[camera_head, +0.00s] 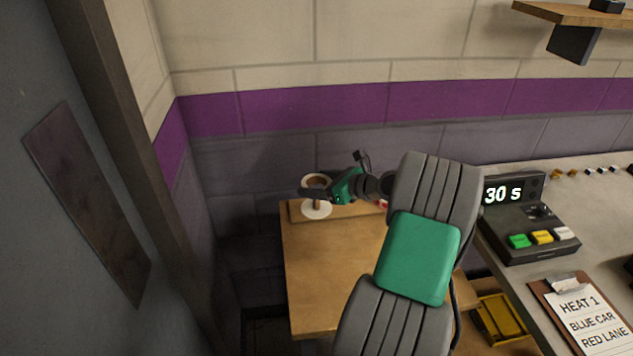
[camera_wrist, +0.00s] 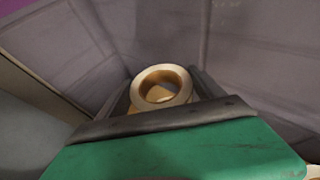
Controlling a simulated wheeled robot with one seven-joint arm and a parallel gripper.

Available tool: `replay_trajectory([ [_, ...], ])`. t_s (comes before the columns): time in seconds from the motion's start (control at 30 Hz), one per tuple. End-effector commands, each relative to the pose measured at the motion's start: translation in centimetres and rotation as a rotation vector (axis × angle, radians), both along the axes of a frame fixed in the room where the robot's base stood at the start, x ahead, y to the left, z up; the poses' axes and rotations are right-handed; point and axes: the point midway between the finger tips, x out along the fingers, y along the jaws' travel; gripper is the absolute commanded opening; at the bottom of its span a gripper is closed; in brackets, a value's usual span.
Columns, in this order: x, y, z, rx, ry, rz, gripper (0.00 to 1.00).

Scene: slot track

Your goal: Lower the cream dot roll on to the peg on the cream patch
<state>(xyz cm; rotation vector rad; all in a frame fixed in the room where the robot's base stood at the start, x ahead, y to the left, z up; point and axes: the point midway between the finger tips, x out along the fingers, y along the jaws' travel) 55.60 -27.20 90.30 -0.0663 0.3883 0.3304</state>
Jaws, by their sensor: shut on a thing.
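The cream dot roll (camera_head: 306,181) is a ring with a pale outer side and a brown inside. My gripper (camera_head: 318,191) is shut on it, and it also shows between my fingers in the wrist view (camera_wrist: 160,71). The roll is held above the round cream patch (camera_head: 316,211) on a wooden board. A small upright shape, likely the peg, shows between roll and patch. My fingers partly cover it, and I cannot tell whether the roll is around its tip.
The wooden table (camera_head: 335,265) is bare in front of the board (camera_head: 352,210). A small red thing (camera_head: 384,204) lies near my wrist. Walls stand close behind and to the left. A grey counter with a timer box (camera_head: 525,220) and clipboard (camera_head: 590,315) is at the right.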

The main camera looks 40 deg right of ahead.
Motion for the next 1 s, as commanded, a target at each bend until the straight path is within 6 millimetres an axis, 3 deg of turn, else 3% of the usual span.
replay_trajectory([
  [1.0,0.0,0.0,-2.9,0.002,0.001,-0.001,0.36],
])
